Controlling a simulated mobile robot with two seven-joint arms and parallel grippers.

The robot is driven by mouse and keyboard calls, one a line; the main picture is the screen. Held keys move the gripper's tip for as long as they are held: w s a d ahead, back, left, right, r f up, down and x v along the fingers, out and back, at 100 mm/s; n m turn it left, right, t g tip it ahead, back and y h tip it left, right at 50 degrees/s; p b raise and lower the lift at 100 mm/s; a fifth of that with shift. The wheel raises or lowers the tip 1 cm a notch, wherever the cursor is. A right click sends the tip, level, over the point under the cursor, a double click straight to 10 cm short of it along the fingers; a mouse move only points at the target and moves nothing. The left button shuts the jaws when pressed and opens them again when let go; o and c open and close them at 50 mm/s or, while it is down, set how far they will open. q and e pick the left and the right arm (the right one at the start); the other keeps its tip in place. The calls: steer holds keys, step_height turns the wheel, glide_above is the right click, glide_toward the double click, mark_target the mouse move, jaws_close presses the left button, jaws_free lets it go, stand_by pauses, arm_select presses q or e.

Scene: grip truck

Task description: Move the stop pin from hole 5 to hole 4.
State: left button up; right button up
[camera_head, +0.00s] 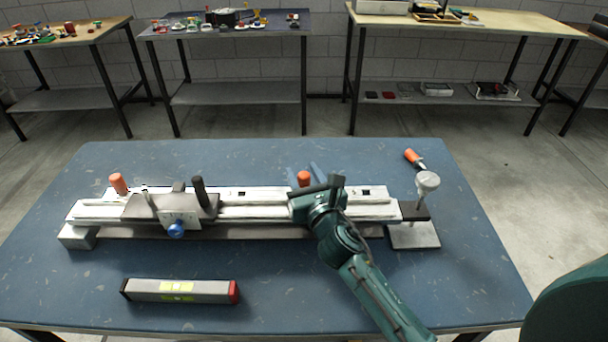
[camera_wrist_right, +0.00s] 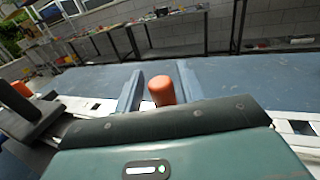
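A long white rail (camera_head: 260,212) with square holes along its top lies across the blue table. An orange-headed pin (camera_head: 303,178), which looks like the stop pin, stands upright at the rail, right of its middle. My right gripper (camera_head: 305,174) reaches over the rail at this pin. In the right wrist view the orange head (camera_wrist_right: 161,83) stands between the two blue-grey fingers, with narrow gaps on both sides, so the gripper is open around it. The pin's lower part and its hole are hidden; I cannot read hole numbers. My left gripper is not in view.
A carriage with a blue knob (camera_head: 176,229) and black handle (camera_head: 199,191) sits left on the rail. Another orange-topped piece (camera_head: 118,183) stands at the left end.

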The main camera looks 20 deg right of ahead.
steer(key=shift+o, duration=0.9)
steer(key=shift+s, duration=0.2)
steer(key=s+b, duration=0.1)
steer(key=s, duration=1.1)
steer(key=shift+s+d, duration=0.25)
steer(key=shift+s, duration=0.15)
